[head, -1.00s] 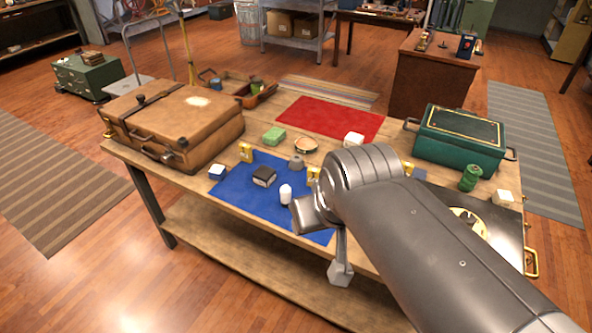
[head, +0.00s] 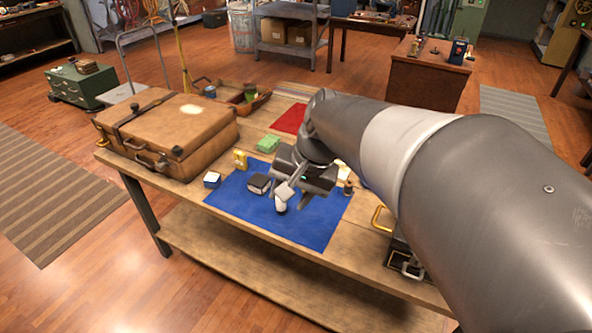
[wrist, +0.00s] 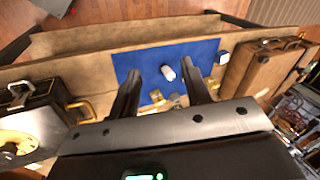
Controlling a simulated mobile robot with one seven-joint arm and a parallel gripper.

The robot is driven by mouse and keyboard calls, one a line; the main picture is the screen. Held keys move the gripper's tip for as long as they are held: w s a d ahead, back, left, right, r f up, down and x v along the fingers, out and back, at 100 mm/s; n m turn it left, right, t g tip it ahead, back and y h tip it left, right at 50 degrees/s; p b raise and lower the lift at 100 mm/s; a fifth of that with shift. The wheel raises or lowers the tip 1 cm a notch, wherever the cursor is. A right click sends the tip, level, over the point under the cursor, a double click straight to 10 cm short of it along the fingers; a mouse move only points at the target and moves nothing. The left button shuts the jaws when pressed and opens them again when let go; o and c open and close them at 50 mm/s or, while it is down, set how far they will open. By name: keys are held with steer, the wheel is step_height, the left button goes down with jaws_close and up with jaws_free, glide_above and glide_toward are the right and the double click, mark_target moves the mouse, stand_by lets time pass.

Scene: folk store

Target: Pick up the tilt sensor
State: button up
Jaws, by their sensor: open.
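No label shows which piece is the tilt sensor. A small white rounded piece (head: 281,204) stands on the blue mat (head: 310,229), close to my gripper (head: 294,196). In the wrist view the white piece (wrist: 168,73) appears between the tips of my open, empty fingers (wrist: 162,76), over the blue mat (wrist: 205,47). I cannot tell the height gap. A dark box-like piece (head: 258,184) lies on the mat just left of the gripper. My gripper and arm hide part of the mat and the bench's right side.
A white-and-blue cube (head: 212,180) and a yellow piece (head: 240,160) stand at the mat's left edge. A green block (head: 267,145) lies behind. A brown suitcase (head: 185,130) fills the bench's left end. A small dark cylinder (head: 347,188) stands right of the gripper.

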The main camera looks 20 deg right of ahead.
steer(key=w+d+f+m+t+y, duration=0.1)
steer(key=w+d+f+m+y, duration=0.1)
steer(key=w+d+f+m, duration=0.3)
steer(key=w+d+f+m+t+y, duration=0.1)
steer(key=w+d+f+m+y, duration=0.2)
steer(key=w, duration=1)
steer(key=w+d+f+m+t+y, duration=0.2)
steer(key=w+d+f+m+y, duration=0.1)
steer(key=w+d+f+m, duration=0.4)
steer(key=shift+w+d+f+m, duration=0.1)
steer(key=shift+w+f+m, duration=0.3)
steer(key=shift+f+m, duration=0.2)
steer(key=shift+w+d+f+m, duration=0.1)
steer(key=shift+w+f+m, duration=0.4)
steer(key=shift+f, duration=0.25)
steer(key=shift+w+d+f+m, duration=0.1)
steer(key=shift+w+f+m, duration=0.25)
steer(key=shift+f+m, duration=0.3)
steer(key=shift+f, duration=2.35)
step_height(320, 180, down, 3)
steer(key=shift+w+r, duration=0.1)
steer(key=shift+r, duration=0.05)
steer(key=x, duration=0.2)
steer(key=shift+w+a, duration=0.2)
steer(key=shift+a, duration=0.2)
steer(key=shift+r, duration=0.1)
jaws_close()
